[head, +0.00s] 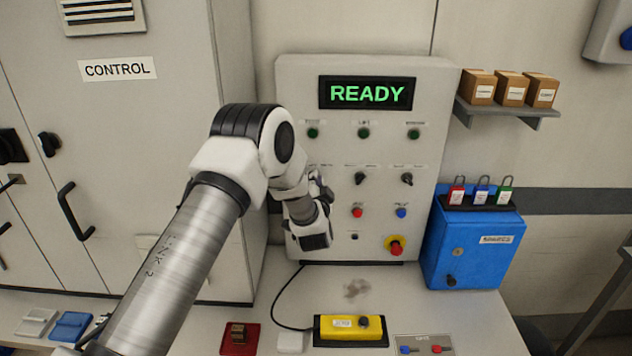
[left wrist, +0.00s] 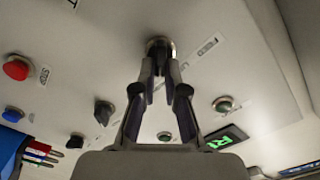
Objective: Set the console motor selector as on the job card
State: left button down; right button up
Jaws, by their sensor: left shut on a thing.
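The console (head: 290,85) is a pale upright panel with a lit green READY display (head: 367,93). Its middle selector (head: 360,178) and right selector (head: 407,178) are black knobs. My left gripper (head: 318,190) is at the left end of that row and hides the spot there. In the left wrist view my left gripper (left wrist: 162,85) is shut on the leftmost selector knob (left wrist: 160,48), whose pointer is mostly hidden by the fingers. The small labels are too blurred to read for sure. I cannot make out a job card. My right gripper is out of view.
A red emergency button (head: 396,245) sits low on the panel. A yellow box (head: 350,328) with a cable and a dark red block (head: 238,338) lie on the desk. A blue lock box (head: 475,250) stands at the right. A grey CONTROL cabinet (head: 120,140) stands at the left.

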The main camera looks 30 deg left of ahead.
pick_arm(q)
jog(key=c, duration=1.2)
grip_release()
jog(key=v, duration=1.2)
jog(key=shift+a, duration=0.1)
jog(key=shift+f, duration=0.15)
